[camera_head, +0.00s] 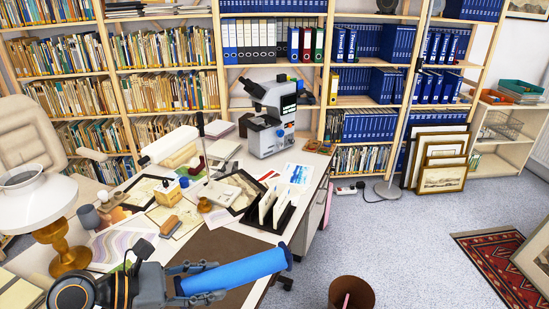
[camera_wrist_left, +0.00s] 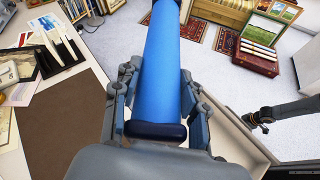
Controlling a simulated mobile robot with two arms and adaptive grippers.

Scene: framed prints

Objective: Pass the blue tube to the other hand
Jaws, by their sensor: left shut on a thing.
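The blue tube (camera_head: 235,270) is a long plain cylinder with dark end caps. It points right and slightly up in the head view, above the front edge of the desk. My left gripper (camera_head: 199,280) is shut around its near end. In the left wrist view, the tube (camera_wrist_left: 163,75) runs away from the camera between the fingers (camera_wrist_left: 160,92), with its dark near cap close to the palm. A dark gripper at the end of an arm, which looks like my right one (camera_wrist_left: 255,119), shows at the right of the left wrist view, apart from the tube. Its jaws are too small to judge.
The desk (camera_head: 225,245) holds a microscope (camera_head: 270,120), a file rack (camera_head: 272,212), a white-shaded lamp (camera_head: 60,220) and papers. A brown bin (camera_head: 351,293) stands right of the tube. Framed prints (camera_head: 442,178) lean by the shelves. The floor between is open.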

